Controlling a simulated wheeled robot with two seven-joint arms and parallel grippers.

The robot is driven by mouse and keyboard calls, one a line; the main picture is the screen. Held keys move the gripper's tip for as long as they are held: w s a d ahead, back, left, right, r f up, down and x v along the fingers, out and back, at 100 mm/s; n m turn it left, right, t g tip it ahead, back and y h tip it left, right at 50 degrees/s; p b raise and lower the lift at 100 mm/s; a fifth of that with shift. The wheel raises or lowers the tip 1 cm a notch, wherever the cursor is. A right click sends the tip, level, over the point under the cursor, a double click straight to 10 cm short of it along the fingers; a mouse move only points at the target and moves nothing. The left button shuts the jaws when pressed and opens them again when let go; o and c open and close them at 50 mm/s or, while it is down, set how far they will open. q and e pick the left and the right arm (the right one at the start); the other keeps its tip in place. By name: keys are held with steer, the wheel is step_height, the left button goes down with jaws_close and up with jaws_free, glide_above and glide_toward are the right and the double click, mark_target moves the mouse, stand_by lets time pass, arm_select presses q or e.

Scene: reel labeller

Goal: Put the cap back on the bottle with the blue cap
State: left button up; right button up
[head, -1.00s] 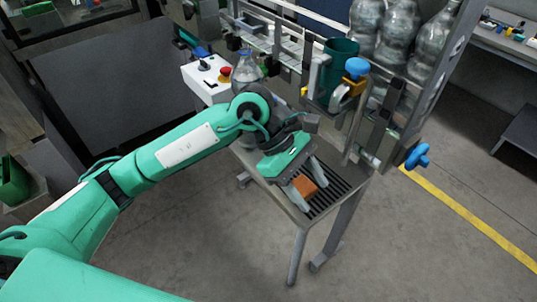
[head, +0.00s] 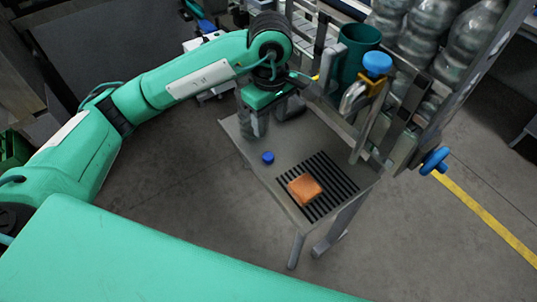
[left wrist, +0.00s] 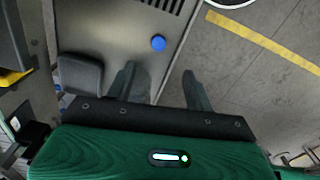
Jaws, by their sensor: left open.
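The blue cap (head: 268,157) lies loose on the grey metal table (head: 283,178), left of its slotted grate. It also shows in the left wrist view (left wrist: 158,43), beyond my fingertips. My left gripper (head: 270,120) is over the table's left part, just behind the cap in the head view. In the left wrist view its two fingers (left wrist: 163,75) are apart with nothing between them; the table's edge passes below. The bottle cannot be made out now; my left arm covers the place where it stood. My right gripper is not in view.
An orange-brown block (head: 304,189) lies on the grate. Behind the table is the machine with a dark green cup (head: 357,48), a blue knob (head: 377,64) and a blue handle (head: 435,161). Several clear bottles (head: 458,45) stand at the back right. The table around the cap is clear.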

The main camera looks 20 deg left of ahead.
arm_select(q)
steer(key=p, duration=0.2)
glide_above(268, 156)
steer(key=f, duration=0.7)
steer(key=shift+s+d+f, duration=0.2)
steer(key=shift+d+f, duration=0.05)
steer(key=shift+f, duration=0.4)
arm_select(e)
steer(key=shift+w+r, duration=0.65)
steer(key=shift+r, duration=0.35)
arm_select(q)
steer(key=shift+w+a+f+p, duration=0.1)
steer(key=shift+f+p, duration=0.45)
step_height(268, 156, down, 3)
steer(key=shift+w+a+f+p, duration=0.1)
steer(key=shift+a+p, duration=0.05)
steer(key=shift+p, duration=0.55)
steer(key=shift+f, duration=0.45)
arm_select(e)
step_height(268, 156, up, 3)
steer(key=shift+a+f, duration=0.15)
